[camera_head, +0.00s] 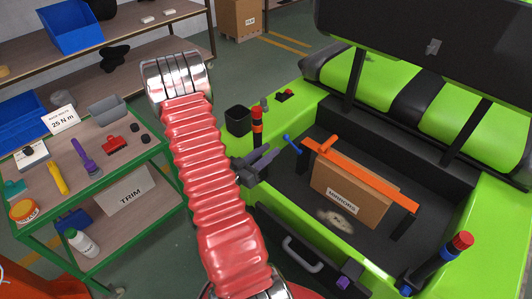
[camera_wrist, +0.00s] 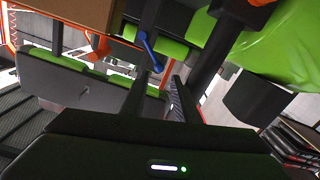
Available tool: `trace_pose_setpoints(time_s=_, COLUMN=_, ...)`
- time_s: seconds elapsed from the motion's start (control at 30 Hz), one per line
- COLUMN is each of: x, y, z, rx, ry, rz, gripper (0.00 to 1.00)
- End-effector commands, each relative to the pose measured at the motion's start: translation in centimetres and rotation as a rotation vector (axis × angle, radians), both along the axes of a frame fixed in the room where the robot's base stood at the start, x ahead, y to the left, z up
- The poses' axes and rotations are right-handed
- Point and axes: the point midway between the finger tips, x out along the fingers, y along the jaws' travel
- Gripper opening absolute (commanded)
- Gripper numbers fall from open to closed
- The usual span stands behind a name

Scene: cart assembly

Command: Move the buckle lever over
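A small blue lever (camera_head: 291,144) stands at the left end of an orange bar (camera_head: 362,174), which runs over the top of a cardboard box (camera_head: 335,203) marked MIRRORS. The lever also shows in the wrist view (camera_wrist: 150,48), tilted, just beyond my fingertips. My gripper (camera_head: 271,154) is just left of and below the lever in the head view, its dark fingers spread with a gap between them. It holds nothing that I can see. I cannot tell whether a finger touches the lever.
The box stands in the dark bed of a green cart (camera_head: 285,225). Green seats (camera_head: 445,110) are behind. A tool shelf (camera_head: 110,155) stands at left.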

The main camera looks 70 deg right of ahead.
Motion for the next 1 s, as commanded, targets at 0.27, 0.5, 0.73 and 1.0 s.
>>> trace_pose_setpoints(time_s=0.27, x=-1.1, y=-2.4, z=0.0, rx=-0.001, ry=-0.001, rz=-0.003, gripper=0.28)
trace_pose_setpoints(time_s=0.5, x=-2.1, y=-4.7, z=0.0, rx=-0.002, ry=-0.001, rz=-0.003, gripper=0.28)
trace_pose_setpoints(time_s=0.73, x=-3.1, y=-7.0, z=0.1, rx=-0.002, ry=-0.001, rz=-0.003, gripper=0.28)
trace_pose_setpoints(time_s=1.0, x=-2.9, y=-6.8, z=0.0, rx=0.001, ry=-0.001, rz=0.001, gripper=0.08)
